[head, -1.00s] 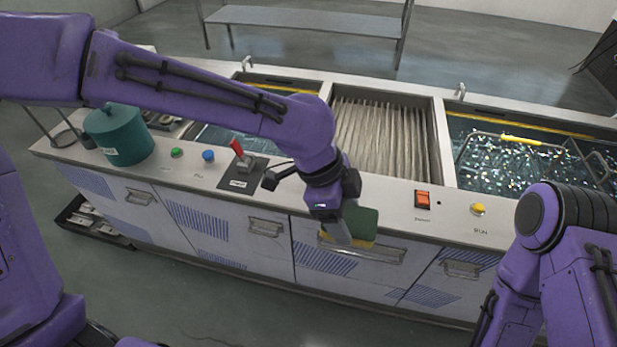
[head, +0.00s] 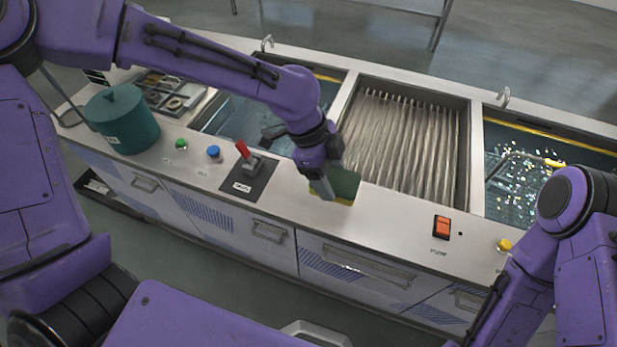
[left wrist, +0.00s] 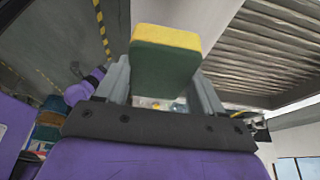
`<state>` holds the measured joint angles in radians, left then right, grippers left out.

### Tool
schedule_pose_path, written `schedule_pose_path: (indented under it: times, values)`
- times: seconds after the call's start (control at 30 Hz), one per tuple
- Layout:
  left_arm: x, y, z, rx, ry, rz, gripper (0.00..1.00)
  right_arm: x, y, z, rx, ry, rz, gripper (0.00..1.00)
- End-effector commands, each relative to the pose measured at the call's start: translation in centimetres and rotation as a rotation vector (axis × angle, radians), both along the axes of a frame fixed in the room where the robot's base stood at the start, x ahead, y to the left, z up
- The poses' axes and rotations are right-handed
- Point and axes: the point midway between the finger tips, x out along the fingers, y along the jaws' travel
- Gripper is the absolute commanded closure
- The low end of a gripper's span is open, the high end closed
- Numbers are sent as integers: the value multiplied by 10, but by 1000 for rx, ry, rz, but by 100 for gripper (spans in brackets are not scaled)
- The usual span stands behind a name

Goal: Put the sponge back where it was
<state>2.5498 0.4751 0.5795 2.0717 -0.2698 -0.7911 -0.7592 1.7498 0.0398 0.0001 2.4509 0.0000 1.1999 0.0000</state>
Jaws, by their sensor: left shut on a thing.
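The sponge (head: 342,184) is green with a yellow layer. My left gripper (head: 325,188) is shut on it and holds it over the front part of the steel counter, between the red lever and the ribbed middle basin. In the left wrist view the sponge (left wrist: 165,62) stands between the two fingers of my left gripper (left wrist: 160,85), its yellow face outward. I cannot tell whether the sponge touches the counter. My right arm shows at the right, but its gripper is not in view.
The counter (head: 390,212) is bare to the right of the sponge up to the orange pump switch (head: 441,227). A red lever (head: 245,152), blue button (head: 214,152), green button (head: 181,144) and teal pot (head: 122,120) stand to the left. Water-filled basins flank the ribbed basin (head: 400,135).

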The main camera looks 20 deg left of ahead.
Motion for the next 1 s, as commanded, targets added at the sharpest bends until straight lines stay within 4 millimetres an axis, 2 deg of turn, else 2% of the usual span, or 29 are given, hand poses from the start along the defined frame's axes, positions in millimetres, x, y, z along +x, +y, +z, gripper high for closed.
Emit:
schedule_pose_path:
  times: [0.07,0.1,0.2,0.43,0.63,0.97,1.0]
  values:
    - [11,20,-8,-2,5,4,57,0,0,10,0,0,0,57]
    - [14,26,-21,-2,7,3,57,0,0,10,-1,-1,0,57]
    - [22,41,-41,-2,4,3,57,0,0,14,-1,-1,0,57]
    - [31,61,-68,0,3,4,57,0,0,20,0,-1,-1,57]
    - [31,61,-96,1,1,2,57,0,0,31,0,-1,-1,57]
    - [31,61,-102,2,-1,1,57,0,0,27,0,-1,-1,57]
    - [31,61,-101,2,-2,2,26,0,0,28,0,-1,-1,57]
